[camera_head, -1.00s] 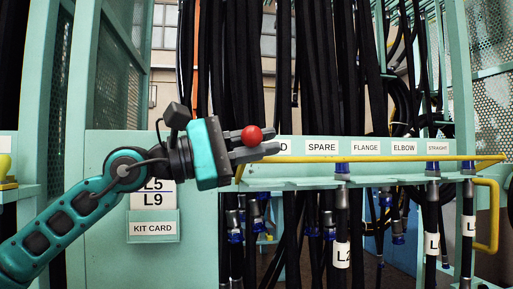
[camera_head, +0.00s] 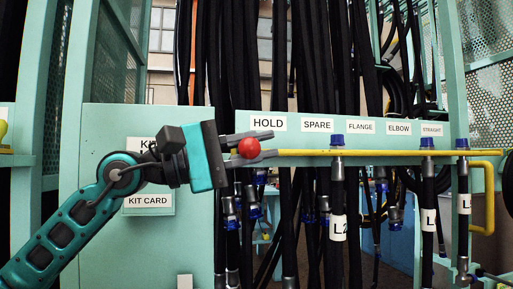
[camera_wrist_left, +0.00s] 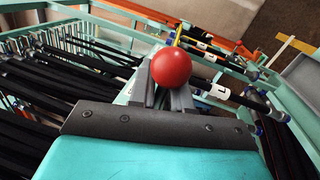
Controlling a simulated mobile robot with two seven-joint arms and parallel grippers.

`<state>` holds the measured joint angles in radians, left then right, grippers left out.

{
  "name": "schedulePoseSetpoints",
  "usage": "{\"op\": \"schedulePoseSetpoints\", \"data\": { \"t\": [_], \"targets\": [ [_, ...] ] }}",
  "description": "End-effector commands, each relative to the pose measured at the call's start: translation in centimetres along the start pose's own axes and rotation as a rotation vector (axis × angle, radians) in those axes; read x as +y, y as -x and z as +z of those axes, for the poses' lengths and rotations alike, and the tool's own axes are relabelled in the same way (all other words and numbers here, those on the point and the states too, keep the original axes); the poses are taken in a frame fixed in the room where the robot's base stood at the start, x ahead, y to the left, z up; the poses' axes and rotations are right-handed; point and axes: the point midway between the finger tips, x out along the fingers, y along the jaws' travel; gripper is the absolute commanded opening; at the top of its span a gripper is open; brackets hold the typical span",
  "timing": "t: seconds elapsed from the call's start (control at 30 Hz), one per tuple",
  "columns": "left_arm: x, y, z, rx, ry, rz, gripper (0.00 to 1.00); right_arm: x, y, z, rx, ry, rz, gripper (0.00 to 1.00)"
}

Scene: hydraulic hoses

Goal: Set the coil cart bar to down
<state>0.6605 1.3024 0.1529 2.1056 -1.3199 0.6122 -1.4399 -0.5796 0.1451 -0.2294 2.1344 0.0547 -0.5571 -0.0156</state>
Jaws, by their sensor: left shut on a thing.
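The yellow coil cart bar (camera_head: 385,153) runs nearly level across the front of the rack, just below the label row. A red ball knob (camera_head: 249,147) sits at its left end; it also shows in the left wrist view (camera_wrist_left: 171,68). My left gripper (camera_head: 262,146) comes in from the left, with its grey fingers shut around the knob end. In the left wrist view the knob hides most of the grip. My right gripper is in neither view.
Labels such as HOLD (camera_head: 269,123) and SPARE (camera_head: 317,125) mark the teal rail. Black hoses hang behind and below, some with blue-capped ends (camera_head: 338,141) at the rail. A KIT CARD panel (camera_head: 149,202) stands behind my left arm. A yellow handle (camera_head: 489,205) is at right.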

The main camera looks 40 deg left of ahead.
Motion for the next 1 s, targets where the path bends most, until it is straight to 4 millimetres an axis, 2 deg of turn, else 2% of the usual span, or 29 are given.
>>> {"op": "schedulePoseSetpoints", "data": {
  "t": [0.03,0.23,0.27,0.47,0.77,1.0],
  "targets": [
    [-0.5,-0.1,0.3,-0.011,0.014,-0.013,0.0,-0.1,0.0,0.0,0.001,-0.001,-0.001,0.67],
    [-0.6,-0.2,0.3,-0.011,0.016,-0.015,0.0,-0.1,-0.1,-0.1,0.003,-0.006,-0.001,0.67],
    [-0.6,-0.2,0.3,-0.011,0.016,-0.016,0.19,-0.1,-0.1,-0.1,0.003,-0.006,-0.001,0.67],
    [-0.5,-0.1,0.2,-0.008,0.012,-0.012,0.37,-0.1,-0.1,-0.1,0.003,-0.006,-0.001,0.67],
    [-0.4,0.1,0.1,-0.005,0.007,-0.007,0.37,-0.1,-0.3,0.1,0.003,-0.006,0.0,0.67],
    [-0.8,2.4,0.0,-0.004,0.007,-0.005,0.37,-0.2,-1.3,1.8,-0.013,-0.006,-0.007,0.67]
  ]
}}
